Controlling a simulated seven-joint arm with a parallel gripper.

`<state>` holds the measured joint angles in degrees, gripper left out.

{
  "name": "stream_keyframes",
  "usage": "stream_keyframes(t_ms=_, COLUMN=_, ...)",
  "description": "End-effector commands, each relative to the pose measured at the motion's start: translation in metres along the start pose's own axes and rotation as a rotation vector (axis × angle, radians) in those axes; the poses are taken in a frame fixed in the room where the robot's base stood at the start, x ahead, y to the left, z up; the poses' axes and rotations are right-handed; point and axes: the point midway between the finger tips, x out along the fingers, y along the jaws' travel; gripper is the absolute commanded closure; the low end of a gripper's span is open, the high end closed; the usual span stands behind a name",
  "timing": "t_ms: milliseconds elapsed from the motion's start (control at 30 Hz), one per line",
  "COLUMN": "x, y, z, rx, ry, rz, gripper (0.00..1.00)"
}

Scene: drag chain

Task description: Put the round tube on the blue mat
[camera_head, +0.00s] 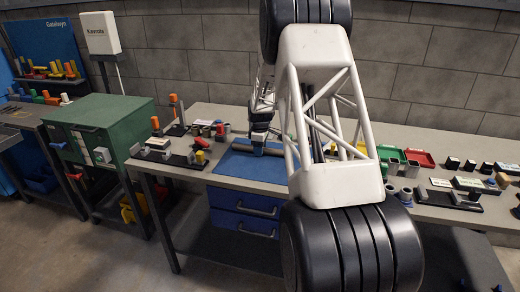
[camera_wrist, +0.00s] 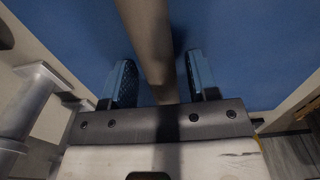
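The blue mat (camera_head: 245,168) lies on the workbench. In the wrist view the mat (camera_wrist: 235,45) fills the space beyond the fingers. A grey-brown round tube (camera_head: 273,152) appears to lie across the mat, partly hidden by my gripper (camera_head: 259,146). In the wrist view the tube (camera_wrist: 147,35) runs between the two blue fingers of my gripper (camera_wrist: 160,78). The fingers are apart, one on each side of it, with a visible gap on the right side. Part of the mat is hidden behind my arm in the head view.
Black trays with small parts (camera_head: 180,158) stand left of the mat. Red and green bins (camera_head: 418,158) and more small parts are on the right. A green cabinet (camera_head: 100,125) stands left of the bench. The front of the mat is clear.

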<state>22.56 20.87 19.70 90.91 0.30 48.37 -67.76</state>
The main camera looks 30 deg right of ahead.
Motion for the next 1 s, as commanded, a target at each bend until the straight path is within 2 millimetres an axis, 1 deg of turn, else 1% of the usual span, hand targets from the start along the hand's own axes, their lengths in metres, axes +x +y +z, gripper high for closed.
stream_keyframes(t_ms=300, x=0.001, y=0.0, z=0.0, rx=0.0, ry=0.0, rz=-0.001, gripper=0.39)
stream_keyframes(t_ms=467, x=-0.004, y=0.0, z=0.0, rx=0.0, ry=0.0, rz=0.0, gripper=0.39)
stream_keyframes(t_ms=667, x=-0.022, y=0.0, z=0.0, rx=0.0, ry=0.0, rz=0.001, gripper=0.39)
stream_keyframes(t_ms=900, x=-0.054, y=0.0, z=0.0, rx=0.0, ry=0.001, rz=0.002, gripper=0.39)
stream_keyframes(t_ms=1000, x=-0.064, y=0.0, z=0.0, rx=0.0, ry=0.0, rz=0.0, gripper=0.39)
